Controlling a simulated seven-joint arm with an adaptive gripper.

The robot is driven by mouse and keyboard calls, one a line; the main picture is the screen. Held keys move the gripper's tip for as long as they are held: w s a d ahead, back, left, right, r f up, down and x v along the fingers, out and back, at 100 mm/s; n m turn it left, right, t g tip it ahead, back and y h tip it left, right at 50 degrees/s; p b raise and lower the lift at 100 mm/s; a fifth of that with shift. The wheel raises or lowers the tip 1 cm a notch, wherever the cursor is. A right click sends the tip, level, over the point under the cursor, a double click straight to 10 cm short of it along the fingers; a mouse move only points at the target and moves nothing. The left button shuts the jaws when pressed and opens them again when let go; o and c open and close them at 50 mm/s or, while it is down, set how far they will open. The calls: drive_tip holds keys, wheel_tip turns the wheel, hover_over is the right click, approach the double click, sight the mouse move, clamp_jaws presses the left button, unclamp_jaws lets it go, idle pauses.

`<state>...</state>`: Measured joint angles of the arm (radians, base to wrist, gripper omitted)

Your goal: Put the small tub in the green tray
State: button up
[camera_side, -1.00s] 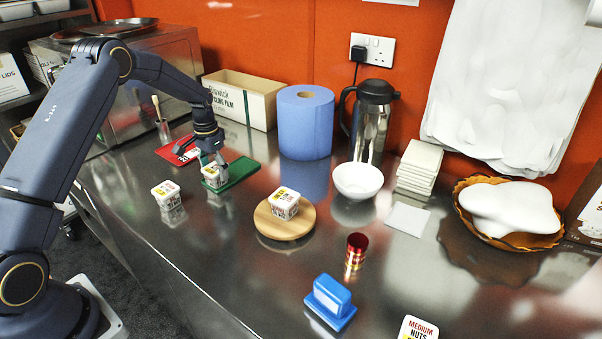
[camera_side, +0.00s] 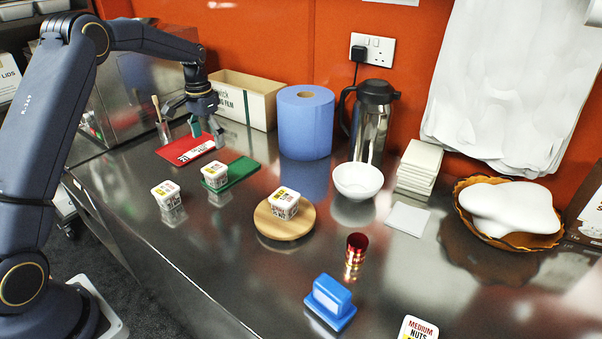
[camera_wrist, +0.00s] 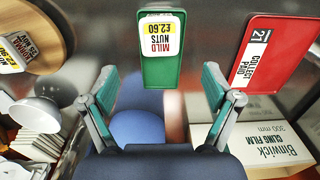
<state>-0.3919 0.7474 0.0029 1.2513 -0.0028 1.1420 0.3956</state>
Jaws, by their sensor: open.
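The green tray (camera_side: 242,169) lies flat on the steel counter, left of centre. A small white tub (camera_side: 214,175) with a "Mild Nuts" label rests on its near left end. In the wrist view the tub (camera_wrist: 160,36) sits at the top end of the green tray (camera_wrist: 160,74). My gripper (camera_side: 207,138) is open and empty, above the counter behind the green tray, near the red tray. Its fingers (camera_wrist: 160,92) stand wide apart in the wrist view.
The red tray (camera_side: 190,150) lies beside the green one. Behind are a cling film box (camera_side: 245,104) and a blue paper roll (camera_side: 305,125). The round board (camera_side: 291,230), white bowl (camera_side: 358,181) and flask (camera_side: 373,125) stand to the right.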

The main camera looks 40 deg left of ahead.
drive_tip(key=s+d+r+t, duration=0.3)
drive_tip(key=s+d+r, duration=0.8)
drive_tip(key=d+r, duration=0.3)
drive_tip(key=s+d+t, duration=0.1)
drive_tip(key=s+d, duration=0.2)
drive_tip(key=s, duration=0.5)
drive_tip(key=s+d+t, duration=0.1)
drive_tip(key=s+d, duration=0.2)
drive_tip(key=s, duration=0.6)
drive_tip(key=shift+f+t, duration=0.25)
drive_tip(key=shift+t, duration=0.05)
